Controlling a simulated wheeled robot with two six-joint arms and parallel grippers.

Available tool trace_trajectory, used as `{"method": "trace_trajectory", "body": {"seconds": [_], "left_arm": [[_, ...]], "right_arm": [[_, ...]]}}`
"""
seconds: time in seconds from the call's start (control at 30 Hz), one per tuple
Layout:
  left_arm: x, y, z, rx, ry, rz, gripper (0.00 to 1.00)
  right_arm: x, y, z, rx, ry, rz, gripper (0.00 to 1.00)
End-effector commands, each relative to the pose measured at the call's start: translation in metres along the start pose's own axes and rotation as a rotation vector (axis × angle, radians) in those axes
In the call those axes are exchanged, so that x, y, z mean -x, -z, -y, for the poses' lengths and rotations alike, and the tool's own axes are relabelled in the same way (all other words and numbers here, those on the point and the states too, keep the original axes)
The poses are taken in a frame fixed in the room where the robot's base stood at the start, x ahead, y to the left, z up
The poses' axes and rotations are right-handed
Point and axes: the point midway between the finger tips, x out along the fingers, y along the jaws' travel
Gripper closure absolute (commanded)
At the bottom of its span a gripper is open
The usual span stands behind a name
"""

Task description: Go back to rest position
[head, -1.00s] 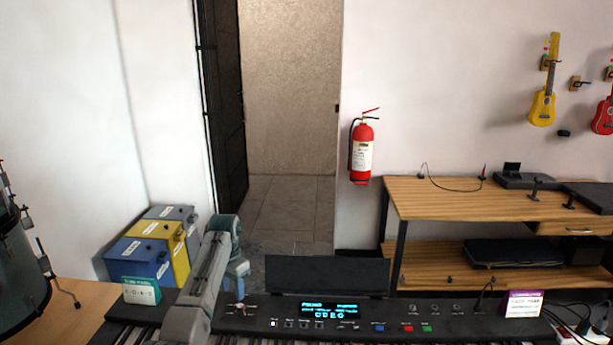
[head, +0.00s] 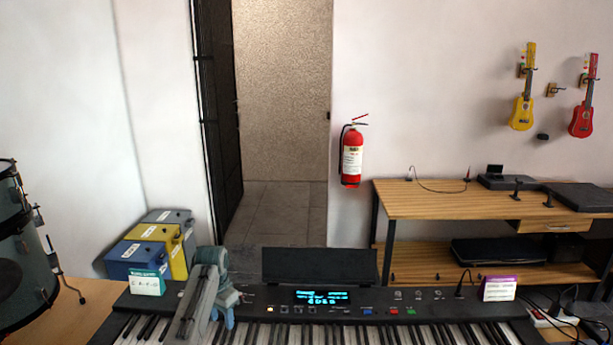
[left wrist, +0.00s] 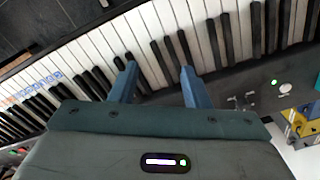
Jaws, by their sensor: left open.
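The keyboard (head: 440,308) stands in front of me with a lit blue display and a dark music stand (head: 318,268). My left gripper (head: 222,318) hangs at the keyboard's left part, with its blue fingers pointing down toward the keys. In the left wrist view, its two blue fingers (left wrist: 160,72) are apart and nothing is between them. The white and black keys (left wrist: 160,38) run just beyond the fingertips. I cannot tell whether the tips touch the keys. My right gripper is not in view.
Blue, yellow and grey boxes (head: 148,262) sit at the left behind a small teal-and-white card (head: 147,283). A drum (head: 22,262) stands at the far left. A wooden bench (head: 440,205) is at the back right. Cables and a power strip (head: 550,318) lie right of the keyboard.

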Motion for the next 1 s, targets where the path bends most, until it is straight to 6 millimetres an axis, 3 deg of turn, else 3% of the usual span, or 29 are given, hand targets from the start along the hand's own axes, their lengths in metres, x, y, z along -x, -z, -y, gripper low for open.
{"method": "trace_trajectory", "body": {"seconds": [0.27, 0.37, 0.6, 0.8, 1.0], "left_arm": [[-0.049, -0.048, -0.012, 0.074, 0.025, -0.023, 0.57], [-0.072, -0.078, -0.022, 0.113, 0.039, -0.037, 0.57], [-0.114, -0.173, -0.059, 0.218, 0.086, -0.084, 0.57], [-0.122, -0.257, -0.098, 0.291, 0.120, -0.128, 0.57], [-0.105, -0.336, -0.140, 0.352, 0.144, -0.175, 0.57]], "right_arm": [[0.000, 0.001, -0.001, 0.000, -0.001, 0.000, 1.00], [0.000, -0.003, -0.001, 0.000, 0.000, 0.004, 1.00], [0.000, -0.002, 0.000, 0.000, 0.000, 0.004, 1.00], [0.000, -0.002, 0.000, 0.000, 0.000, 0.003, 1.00], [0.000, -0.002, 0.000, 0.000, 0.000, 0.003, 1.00]]}}
